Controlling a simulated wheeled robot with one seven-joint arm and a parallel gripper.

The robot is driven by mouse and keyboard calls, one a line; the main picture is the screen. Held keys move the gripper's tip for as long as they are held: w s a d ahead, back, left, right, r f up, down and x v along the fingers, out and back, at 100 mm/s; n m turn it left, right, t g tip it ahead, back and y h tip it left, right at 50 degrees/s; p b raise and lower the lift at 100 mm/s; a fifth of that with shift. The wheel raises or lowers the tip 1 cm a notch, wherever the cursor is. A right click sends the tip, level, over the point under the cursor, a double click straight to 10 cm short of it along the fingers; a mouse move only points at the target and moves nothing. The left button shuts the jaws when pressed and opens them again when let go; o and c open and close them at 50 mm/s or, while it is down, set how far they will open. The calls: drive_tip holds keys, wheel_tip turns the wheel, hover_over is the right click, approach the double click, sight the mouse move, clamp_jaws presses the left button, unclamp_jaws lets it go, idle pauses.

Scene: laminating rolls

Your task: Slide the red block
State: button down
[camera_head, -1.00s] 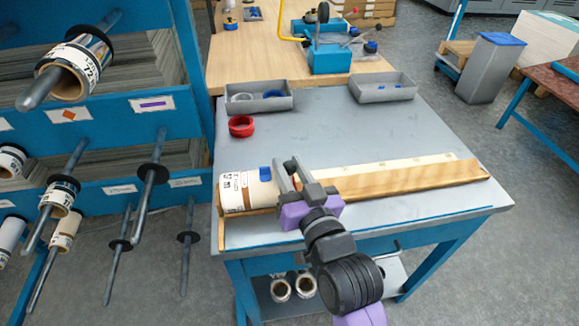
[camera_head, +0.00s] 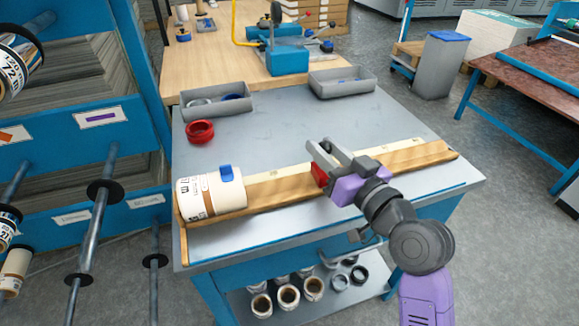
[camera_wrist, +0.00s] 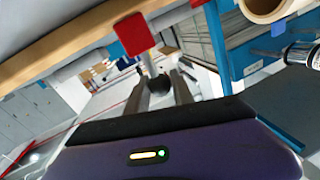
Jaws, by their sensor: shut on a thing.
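The red block (camera_head: 319,175) is at the wooden rail (camera_head: 270,193) on the grey table, right of the white roll. A clear gap separates the roll from my gripper.
A red ring (camera_head: 200,131) and two grey trays (camera_head: 215,112) (camera_head: 342,92) stand at the back of the table (camera_head: 275,132). The table middle is clear. A blue rack with rods (camera_head: 92,230) stands at left.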

drive_tip(key=d, duration=0.2)
drive_tip(key=w+d+b, duration=0.1)
drive_tip(key=d, duration=0.2)
drive_tip(key=shift+w+f, duration=0.1)
drive_tip(key=shift+w, duration=0.1)
drive_tip(key=c, duration=1.4)
unclamp_jaws()
drive_tip(key=v, duration=0.7)
drive_tip(key=shift+s+d, duration=0.2)
drive_tip(key=shift+s, duration=0.15)
